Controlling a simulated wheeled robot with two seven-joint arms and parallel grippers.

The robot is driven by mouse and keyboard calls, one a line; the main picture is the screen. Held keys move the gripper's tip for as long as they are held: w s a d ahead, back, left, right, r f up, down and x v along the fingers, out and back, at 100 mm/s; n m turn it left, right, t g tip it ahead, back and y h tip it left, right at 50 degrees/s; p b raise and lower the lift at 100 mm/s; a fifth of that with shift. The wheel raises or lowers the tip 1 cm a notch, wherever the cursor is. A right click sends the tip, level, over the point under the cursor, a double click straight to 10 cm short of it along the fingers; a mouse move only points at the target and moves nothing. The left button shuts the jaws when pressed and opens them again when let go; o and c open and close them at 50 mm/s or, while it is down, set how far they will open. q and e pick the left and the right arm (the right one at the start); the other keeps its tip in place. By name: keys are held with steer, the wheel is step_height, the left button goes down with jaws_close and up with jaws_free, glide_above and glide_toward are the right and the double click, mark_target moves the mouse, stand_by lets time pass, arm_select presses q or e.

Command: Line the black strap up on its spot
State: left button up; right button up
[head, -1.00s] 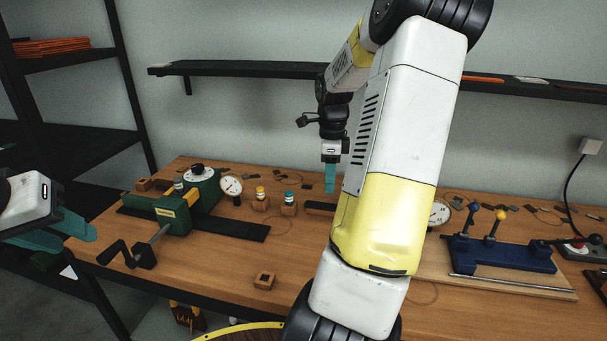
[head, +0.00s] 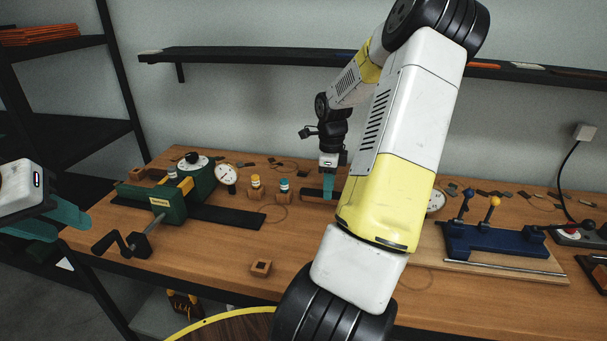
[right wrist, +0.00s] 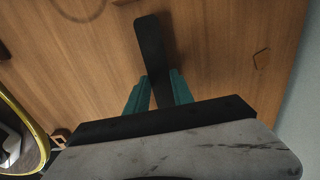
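The black strap (right wrist: 151,48) is a flat dark bar with rounded corners on the wooden bench. In the head view it shows as a short dark bar (head: 312,193) behind my right forearm, its right part hidden. My right gripper (right wrist: 160,76) is open, its teal fingers on either side of the strap; I cannot tell whether they touch it. In the head view my right gripper (head: 328,198) points straight down at the strap. My left gripper (head: 72,225) is open and empty off the bench's left end. I cannot make out which mark is the strap's spot.
A green clamp fixture (head: 172,200) with a crank and a long black base plate stands at the left. Two small bottles, dial gauges and a wooden block (head: 261,267) are nearby. A blue fixture (head: 500,241) stands at the right. Bare bench lies in front of the strap.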

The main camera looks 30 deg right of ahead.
steer(key=shift+r, duration=2.5)
jaws_close()
